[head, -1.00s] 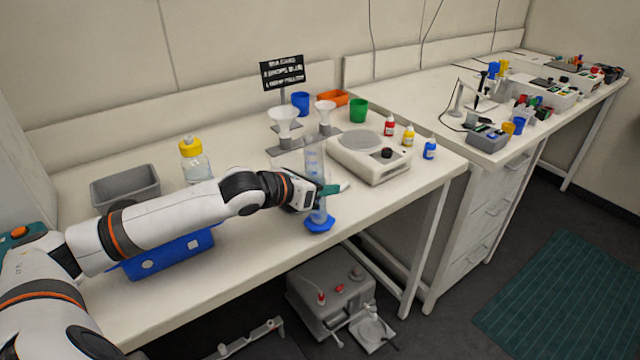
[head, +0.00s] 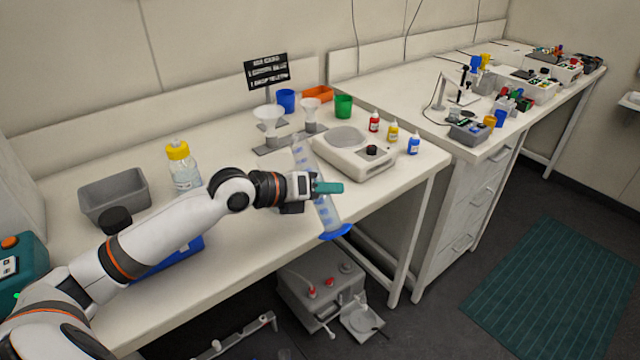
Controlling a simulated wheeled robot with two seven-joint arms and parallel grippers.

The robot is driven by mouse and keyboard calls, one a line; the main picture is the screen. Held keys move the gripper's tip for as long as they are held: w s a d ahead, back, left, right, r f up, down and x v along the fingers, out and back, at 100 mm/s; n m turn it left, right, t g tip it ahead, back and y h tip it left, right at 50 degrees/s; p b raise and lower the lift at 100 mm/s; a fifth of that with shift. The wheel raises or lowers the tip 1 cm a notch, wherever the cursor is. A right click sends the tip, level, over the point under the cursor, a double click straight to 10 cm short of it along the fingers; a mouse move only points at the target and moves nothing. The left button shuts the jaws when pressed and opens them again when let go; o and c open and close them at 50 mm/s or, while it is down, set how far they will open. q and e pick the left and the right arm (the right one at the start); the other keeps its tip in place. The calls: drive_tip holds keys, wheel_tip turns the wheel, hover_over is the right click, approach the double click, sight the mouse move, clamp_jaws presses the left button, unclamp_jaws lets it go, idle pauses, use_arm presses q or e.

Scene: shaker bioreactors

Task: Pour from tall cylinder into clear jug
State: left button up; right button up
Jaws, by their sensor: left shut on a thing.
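The tall cylinder (head: 328,212) is clear with blue markings and a blue foot. My left gripper (head: 326,188) is shut on it around its middle. The cylinder is tilted, its top leaning left toward the back and its foot out to the right near the table's front edge. Its foot looks raised off the table. I cannot make out any liquid in it. I cannot pick out a clear jug; a clear bottle with a yellow cap (head: 184,168) stands behind my left arm. My right gripper is not in view.
A white balance (head: 352,160) stands right behind the cylinder. White funnels on stands (head: 268,122), a black sign (head: 266,72) and small dropper bottles (head: 393,132) are farther back. A grey bin (head: 112,192) and a blue tray (head: 168,256) lie left. The front table strip is clear.

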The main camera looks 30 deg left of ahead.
use_arm(q)
drive_tip(key=shift+s+d+r+n+h+p, duration=0.1)
drive_tip(key=shift+d+r+n+h+p, duration=0.25)
drive_tip(key=shift+r+p, duration=0.25)
drive_tip(key=r+n+p, duration=0.1)
drive_tip(key=r+h+p, duration=0.1)
drive_tip(key=p, duration=0.1)
drive_tip(key=shift+s+d+n, duration=0.2)
drive_tip(key=shift+d+n, duration=0.15)
drive_tip(key=shift+d, duration=0.05)
drive_tip(key=shift+w+a+r+b, duration=0.1)
drive_tip(key=shift+a+b, duration=0.05)
drive_tip(key=shift+b, duration=0.3)
drive_tip(key=shift+w+a+r+n+h+b, duration=0.2)
drive_tip(key=shift+a+r+n+h+b, duration=0.3)
drive_tip(key=shift+r, duration=0.25)
drive_tip(key=shift+a+r+n+h+b, duration=0.15)
drive_tip(key=shift+r+n+h+b, duration=0.1)
drive_tip(key=shift+r+n+b, duration=0.5)
drive_tip(key=shift+r+p, duration=0.15)
drive_tip(key=shift+p, duration=0.15)
drive_tip(key=shift+r, duration=0.1)
